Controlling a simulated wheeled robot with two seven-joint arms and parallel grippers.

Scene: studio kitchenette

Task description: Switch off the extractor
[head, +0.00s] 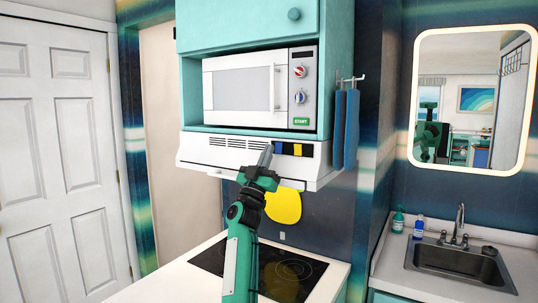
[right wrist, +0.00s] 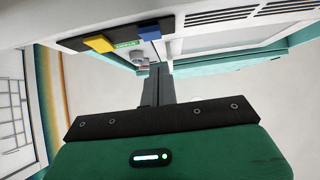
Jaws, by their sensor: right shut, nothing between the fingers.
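The extractor (head: 215,153) is a white hood with dark vent slots under the microwave. Its black control panel (head: 307,151) is on the right of the sloped front, with a yellow switch (head: 297,149) and a blue switch (head: 279,148). In the right wrist view the yellow switch (right wrist: 99,43) and blue switch (right wrist: 150,32) flank a small green label (right wrist: 127,44). My right gripper (head: 266,153) is shut and empty, its fingertips just left of the panel in the head view. I cannot tell whether they touch the hood. My left gripper is out of view.
The microwave (head: 240,87) sits in a teal cabinet above. A blue towel (head: 351,130) hangs to the right of the hood. Below are a dark hob (head: 290,272) and a yellow rounded item (head: 285,207), partly hidden by my arm. A sink (head: 460,265) is at right.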

